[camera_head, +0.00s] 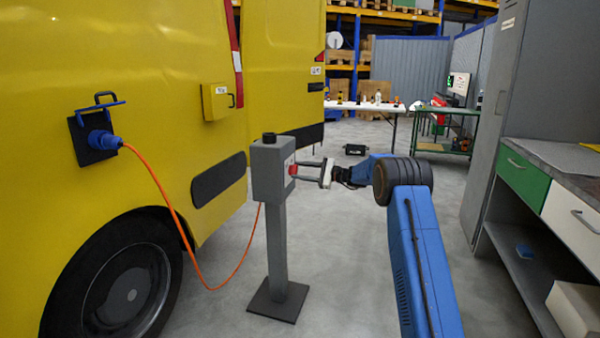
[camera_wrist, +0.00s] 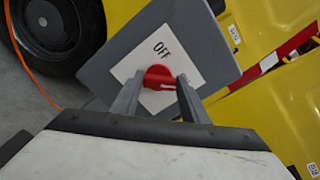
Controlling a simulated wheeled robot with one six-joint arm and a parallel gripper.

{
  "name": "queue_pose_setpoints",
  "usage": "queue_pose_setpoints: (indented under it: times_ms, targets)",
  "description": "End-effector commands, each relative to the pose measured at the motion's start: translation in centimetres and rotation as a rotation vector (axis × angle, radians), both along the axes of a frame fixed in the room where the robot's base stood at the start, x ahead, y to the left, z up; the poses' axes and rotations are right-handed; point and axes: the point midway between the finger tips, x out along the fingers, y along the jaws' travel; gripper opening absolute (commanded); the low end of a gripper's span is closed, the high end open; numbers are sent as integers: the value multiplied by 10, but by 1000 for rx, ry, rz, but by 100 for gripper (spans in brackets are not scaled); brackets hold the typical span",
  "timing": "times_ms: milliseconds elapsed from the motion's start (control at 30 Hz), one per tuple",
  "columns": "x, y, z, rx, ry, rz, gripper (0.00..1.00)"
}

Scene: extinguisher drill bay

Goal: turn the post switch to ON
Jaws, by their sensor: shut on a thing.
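The post switch is a grey box (camera_head: 268,172) on a grey post (camera_head: 276,250) with a dark floor plate. Its red knob (camera_wrist: 158,77) sits on a white label (camera_wrist: 172,62) in the wrist view. The label reads OFF above the knob; a second word at the knob's right is partly hidden by a finger. A pale mark on the knob points right, toward that second word. My gripper (camera_wrist: 160,95) has a finger on each side of the knob and is shut on it. In the head view my gripper (camera_head: 306,170) reaches the box's right face, where the red knob (camera_head: 292,170) shows.
A yellow vehicle (camera_head: 170,60) stands at the left, with a blue plug (camera_head: 104,140) and an orange cable (camera_head: 165,195) running to the post. A workbench with drawers (camera_head: 560,200) stands at the right. Tables (camera_head: 365,107) are at the back. Grey floor is open around the post.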

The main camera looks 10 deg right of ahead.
Motion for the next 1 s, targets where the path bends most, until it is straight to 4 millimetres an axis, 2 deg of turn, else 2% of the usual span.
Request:
queue_pose_setpoints:
  times_ms: [200, 233, 300, 667, 867, 1000]
  targets:
    - [0, -2, -2, 0, 2, -4, 18]
    - [0, -2, -2, 0, 2, -4, 48]
    - [0, -2, -2, 0, 2, -3, 59]
    - [-2, -4, -1, 0, 0, -1, 59]
    - [-14, -27, -1, -1, 2, -3, 59]
    - [-28, -51, 0, -1, 0, -4, 59]
